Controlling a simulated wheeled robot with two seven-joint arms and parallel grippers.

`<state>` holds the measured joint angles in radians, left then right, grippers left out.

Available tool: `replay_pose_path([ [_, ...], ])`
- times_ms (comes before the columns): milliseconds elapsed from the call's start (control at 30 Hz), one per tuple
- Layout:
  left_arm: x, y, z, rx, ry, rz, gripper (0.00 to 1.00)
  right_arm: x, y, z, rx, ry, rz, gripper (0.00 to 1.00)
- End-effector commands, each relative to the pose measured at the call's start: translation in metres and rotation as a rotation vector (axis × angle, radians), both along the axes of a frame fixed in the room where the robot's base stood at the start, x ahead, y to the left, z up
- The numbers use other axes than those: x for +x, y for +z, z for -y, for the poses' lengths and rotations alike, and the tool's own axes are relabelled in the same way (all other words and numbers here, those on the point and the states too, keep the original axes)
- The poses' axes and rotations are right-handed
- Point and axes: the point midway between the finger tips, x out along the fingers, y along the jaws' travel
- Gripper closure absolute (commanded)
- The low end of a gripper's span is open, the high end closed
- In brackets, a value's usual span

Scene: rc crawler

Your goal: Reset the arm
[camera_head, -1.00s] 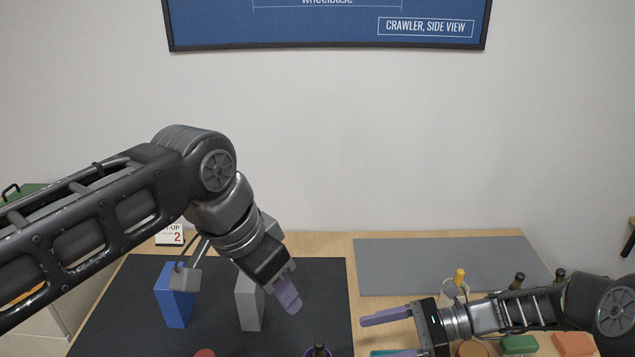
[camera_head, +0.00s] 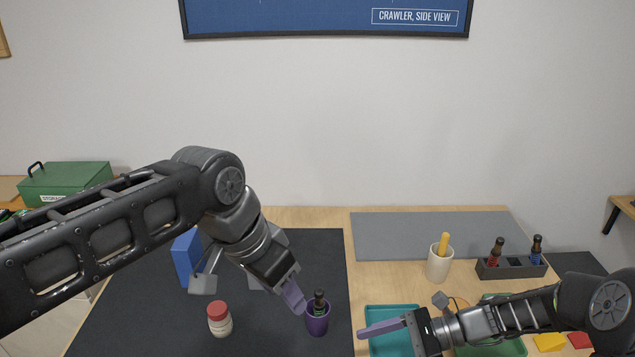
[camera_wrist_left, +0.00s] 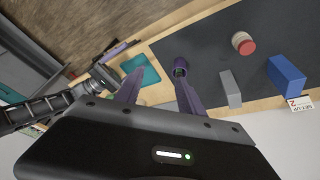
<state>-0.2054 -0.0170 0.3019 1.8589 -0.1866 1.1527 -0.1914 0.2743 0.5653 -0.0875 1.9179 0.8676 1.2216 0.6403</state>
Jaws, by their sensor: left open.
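My left arm comes in from the left, with its gripper (camera_head: 292,296) pointing down over the black mat (camera_head: 130,325). In the left wrist view its two purple fingers (camera_wrist_left: 158,90) stand apart with nothing between them. The cup also shows in the wrist view (camera_wrist_left: 181,66). My right gripper (camera_head: 385,350) lies low over the teal tray (camera_head: 375,313). One purple finger shows, set well off the gripper's middle; the other is out of frame.
A red-capped jar (camera_head: 219,319) is on the black mat.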

Motion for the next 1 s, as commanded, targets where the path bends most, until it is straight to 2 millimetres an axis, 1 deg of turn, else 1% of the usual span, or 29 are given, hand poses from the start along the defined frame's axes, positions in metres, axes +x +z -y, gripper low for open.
replay_pose_path([
  [33, 0.004, -0.011, 0.001, -0.006, 0.01, -0.014, 0.54, -0.004, -0.01, -0.001, -0.02, 0.007, 0.0, 0.24],
  [167, 0.015, -0.044, 0.003, -0.031, 0.044, -0.047, 0.54, -0.017, -0.039, -0.002, -0.09, 0.035, 0.009, 0.24],
  [267, 0.023, -0.079, 0.004, -0.054, 0.08, -0.082, 0.54, -0.031, -0.068, -0.003, -0.158, 0.07, 0.023, 0.24],
  [367, 0.03, -0.121, 0.004, -0.081, 0.129, -0.122, 0.54, -0.049, -0.1, -0.002, -0.237, 0.12, 0.046, 0.24],
  [467, 0.032, -0.174, 0.002, -0.115, 0.198, -0.174, 0.54, -0.073, -0.138, 0.0, -0.331, 0.193, 0.084, 0.24],
  [500, 0.03, -0.201, 0.0, -0.129, 0.233, -0.2, 0.54, -0.086, -0.155, 0.002, -0.374, 0.233, 0.107, 0.24],
  [533, 0.027, -0.223, -0.002, -0.14, 0.265, -0.222, 0.54, -0.096, -0.168, 0.004, -0.408, 0.268, 0.129, 0.24],
  [567, 0.022, -0.247, -0.004, -0.152, 0.3, -0.246, 0.54, -0.107, -0.182, 0.005, -0.442, 0.308, 0.154, 0.24],
  [600, 0.013, -0.279, -0.007, -0.169, 0.354, -0.277, 0.54, -0.122, -0.2, 0.008, -0.489, 0.369, 0.197, 0.24],
  [633, 0.005, -0.303, -0.01, -0.179, 0.394, -0.3, 0.54, -0.133, -0.212, 0.01, -0.521, 0.415, 0.233, 0.24],
  [667, -0.004, -0.325, -0.013, -0.189, 0.436, -0.321, 0.54, -0.143, -0.223, 0.011, -0.55, 0.462, 0.271, 0.24],
  [700, -0.019, -0.352, -0.017, -0.199, 0.492, -0.349, 0.54, -0.155, -0.236, 0.013, -0.584, 0.522, 0.325, 0.24],
  [767, -0.042, -0.387, -0.023, -0.209, 0.57, -0.384, 0.54, -0.17, -0.251, 0.015, -0.623, 0.606, 0.41, 0.24],
  [800, -0.058, -0.407, -0.026, -0.212, 0.619, -0.404, 0.54, -0.178, -0.259, 0.015, -0.642, 0.656, 0.466, 0.24],
  [867, -0.081, -0.431, -0.031, -0.214, 0.688, -0.429, 0.54, -0.188, -0.268, 0.014, -0.664, 0.721, 0.545, 0.24],
  [900, -0.097, -0.445, -0.034, -0.213, 0.729, -0.445, 0.54, -0.194, -0.272, 0.012, -0.674, 0.76, 0.599, 0.24],
  [967, -0.121, -0.462, -0.038, -0.209, 0.786, -0.467, 0.54, -0.201, -0.277, 0.008, -0.684, 0.81, 0.675, 0.24],
  [1000, -0.136, -0.472, -0.04, -0.205, 0.823, -0.48, 0.54, -0.205, -0.279, 0.005, -0.687, 0.84, 0.724, 0.24],
])
